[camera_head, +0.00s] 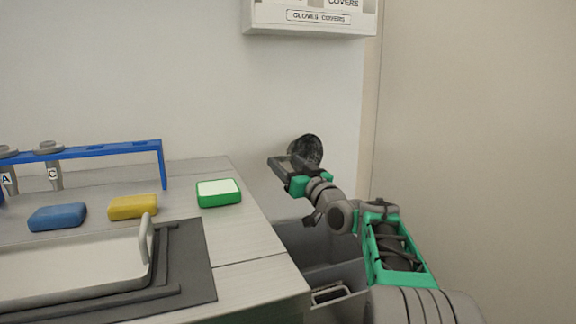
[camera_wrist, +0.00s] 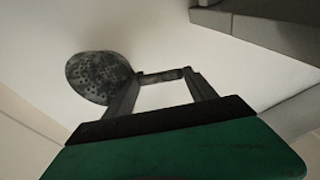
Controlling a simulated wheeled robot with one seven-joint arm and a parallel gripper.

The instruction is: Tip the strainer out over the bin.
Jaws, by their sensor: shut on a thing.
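The strainer (camera_head: 306,150) is a dark, round, perforated bowl on a short handle. My gripper (camera_head: 283,167) is shut on its handle and holds it up beyond the counter's right edge, near the back wall. In the wrist view the strainer's bowl (camera_wrist: 98,77) is to the left of my gripper (camera_wrist: 160,76), with the handle between the fingertips. The bowl looks tilted onto its side; I cannot tell whether anything is in it. The grey bin (camera_head: 322,252) stands below, to the right of the counter, partly hidden by my arm.
The counter (camera_head: 245,245) holds a green-and-white block (camera_head: 219,193), a yellow block (camera_head: 133,207), a blue block (camera_head: 57,217), a metal tray (camera_head: 75,272) on a dark mat and a blue rack (camera_head: 110,150) with tubes. A glove-cover box (camera_head: 310,18) hangs on the wall above.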

